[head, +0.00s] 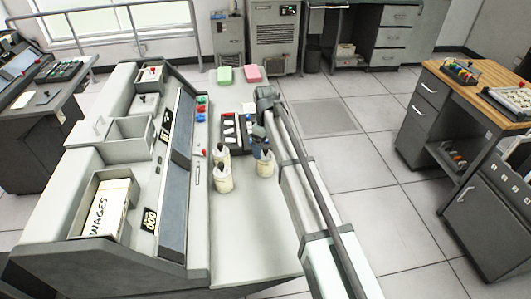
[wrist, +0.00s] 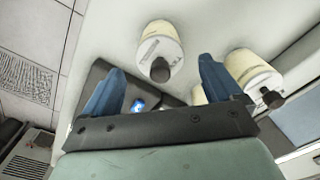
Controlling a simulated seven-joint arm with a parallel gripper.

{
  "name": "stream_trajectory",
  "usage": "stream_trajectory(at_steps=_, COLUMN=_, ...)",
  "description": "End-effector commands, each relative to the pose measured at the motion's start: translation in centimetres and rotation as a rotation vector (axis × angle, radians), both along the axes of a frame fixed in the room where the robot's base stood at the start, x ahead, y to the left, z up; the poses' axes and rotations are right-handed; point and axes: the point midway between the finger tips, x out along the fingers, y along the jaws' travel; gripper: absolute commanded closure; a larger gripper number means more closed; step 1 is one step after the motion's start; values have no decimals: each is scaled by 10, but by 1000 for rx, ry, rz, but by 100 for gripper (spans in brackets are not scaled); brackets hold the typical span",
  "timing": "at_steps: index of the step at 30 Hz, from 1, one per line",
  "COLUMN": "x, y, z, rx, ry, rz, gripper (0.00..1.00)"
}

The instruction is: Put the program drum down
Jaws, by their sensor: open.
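Three cream drums with dark knobs on top stand upright on the grey console ledge (head: 240,235). One drum (head: 265,165) is at the right, just in front of my gripper (head: 262,146). The other two, a nearer drum (head: 224,181) and a farther drum (head: 222,159), stand to its left. In the wrist view, my gripper (wrist: 158,66) has its blue fingers spread wide, and nothing is clasped between them. A labelled drum (wrist: 160,48) shows just beyond the fingertips. Another drum (wrist: 252,76) is at the right, and a third is partly hidden behind the right finger. I cannot tell which is the program drum.
A black tray (head: 229,143) with several small items lies behind the drums. A green block (head: 225,75) and a pink block (head: 252,74) are farther back. The card bin marked WAGES (head: 103,208) is at the left. The ledge's near part is clear.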

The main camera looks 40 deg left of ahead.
Motion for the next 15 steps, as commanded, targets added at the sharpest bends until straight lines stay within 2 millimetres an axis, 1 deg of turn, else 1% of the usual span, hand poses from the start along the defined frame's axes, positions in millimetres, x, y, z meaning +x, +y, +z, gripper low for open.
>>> stream_trajectory(at_steps=1, x=0, y=1, z=11, rx=2, ry=-1, rz=0, gripper=8)
stream_trajectory(at_steps=6, x=1, y=1, z=41, rx=2, ry=-1, rz=0, gripper=8)
stream_trajectory(at_steps=9, x=0, y=0, z=55, rx=1, ry=-1, rz=0, gripper=8)
stream_trajectory(at_steps=15, x=0, y=0, z=73, rx=0, ry=0, rz=0, gripper=8)
